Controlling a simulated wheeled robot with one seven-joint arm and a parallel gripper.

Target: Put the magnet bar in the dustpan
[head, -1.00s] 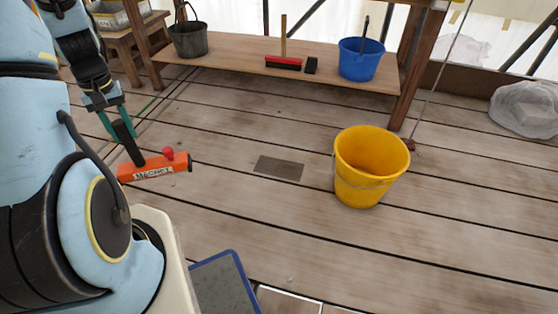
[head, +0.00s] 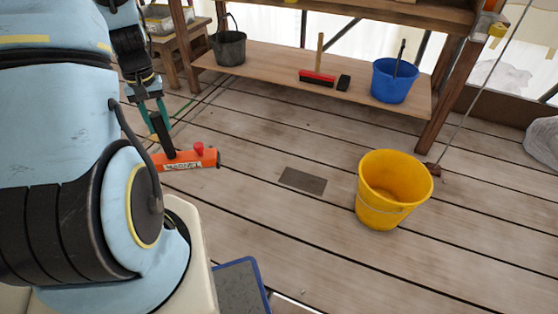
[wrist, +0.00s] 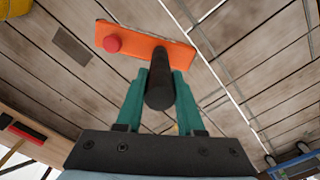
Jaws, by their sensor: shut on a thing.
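The magnet bar (head: 187,159) is an orange block with a white label, a red knob and a dark upright handle. In the head view it hangs at the left above the floor. My gripper (head: 158,118) has teal fingers and is shut on the dark handle. The wrist view shows the bar (wrist: 150,44) beyond the fingers, with the handle between them (wrist: 158,82). I cannot make out a dustpan in either view.
A yellow bucket (head: 390,200) stands on the plank floor, right of a flat dark plate (head: 303,180). The low shelf (head: 290,92) holds a grey bucket (head: 229,48), red brush (head: 317,78), small black block (head: 344,83) and blue bucket (head: 394,80).

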